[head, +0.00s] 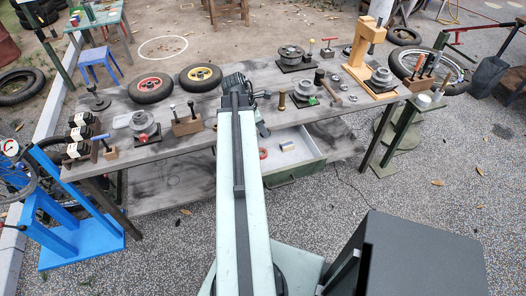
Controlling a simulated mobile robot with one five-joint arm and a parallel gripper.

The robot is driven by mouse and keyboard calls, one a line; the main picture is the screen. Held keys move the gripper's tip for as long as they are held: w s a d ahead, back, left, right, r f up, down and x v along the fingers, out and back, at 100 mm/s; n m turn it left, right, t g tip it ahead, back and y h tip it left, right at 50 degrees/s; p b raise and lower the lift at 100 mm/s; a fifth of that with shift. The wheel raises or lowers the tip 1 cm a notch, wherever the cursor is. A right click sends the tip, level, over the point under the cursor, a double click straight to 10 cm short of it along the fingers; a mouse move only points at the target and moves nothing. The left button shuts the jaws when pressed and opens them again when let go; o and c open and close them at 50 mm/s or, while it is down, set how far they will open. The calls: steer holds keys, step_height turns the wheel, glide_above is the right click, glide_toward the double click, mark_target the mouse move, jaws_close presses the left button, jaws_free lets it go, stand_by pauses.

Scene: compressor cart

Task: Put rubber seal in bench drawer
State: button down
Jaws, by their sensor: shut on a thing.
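The bench drawer (308,168) is pulled open below the front edge of the bench, with its pale inside showing. My gripper (262,130) shows as a small dark shape just right of my arm, near the bench's front edge and the drawer's back left. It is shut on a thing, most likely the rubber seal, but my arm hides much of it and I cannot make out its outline. A small red ring (263,153) shows at the drawer's left, below my gripper; I cannot tell whether it touches anything held.
A yellow and blue item (287,146) lies in the drawer. The grey bench (185,150) carries two wheels (200,77), metal fittings (304,89), and a wooden press (367,60). A blue stand (75,225) is at left and a dark box (425,260) at front right.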

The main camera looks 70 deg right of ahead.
steer(key=b, duration=1.2)
glide_above(265, 167)
steer(key=w+a, duration=0.1)
step_height(265, 167, down, 12)
step_height(265, 167, down, 10)
steer(key=b, duration=0.9)
steer(key=shift+w, duration=0.1)
steer(key=shift+r, duration=0.2)
steer(key=shift+f, duration=0.2)
steer(key=c, duration=1.1)
jaws_free()
steer(key=shift+c, duration=0.2)
